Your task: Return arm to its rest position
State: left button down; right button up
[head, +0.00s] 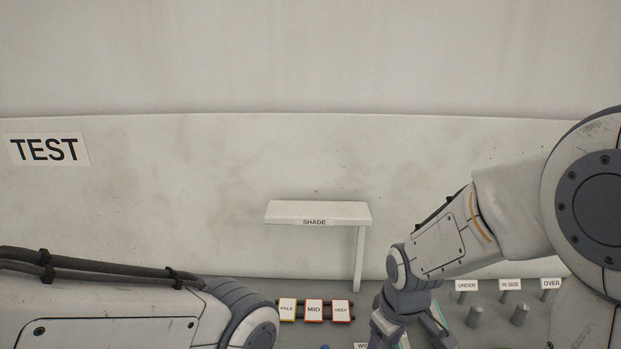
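My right arm (440,245) comes in from the right and reaches down to the bench. Its wrist and gripper (405,325) are at the bottom edge, right of the shade stand's leg. The fingertips are cut off or hidden, so I cannot tell if they hold anything. My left arm (110,310) lies across the bottom left, with a rounded joint (250,325) left of the colored blocks. The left gripper is out of the picture.
A white shelf labeled SHADE (318,212) stands on a leg (359,260). Blocks PALE (287,309), MID (314,311) and DEEP (340,311) sit below it. Grey pegs (475,317) stand before UNDER, IN SIZE and OVER signs (510,284). A TEST sign (47,150) is on the wall.

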jog(key=s+d+m, duration=0.4)
jog(key=d+m, duration=0.1)
jog(key=m, duration=0.2)
jog(key=s+a+r+n+g, duration=0.1)
jog(key=s+a+r+n, duration=0.1)
jog(key=s+a+n, duration=0.2)
jog(key=s+a+r+n+g, duration=0.1)
jog(key=s+a+r+n, duration=0.2)
jog(key=s+a, duration=0.7)
jog(key=shift+n+y, duration=0.4)
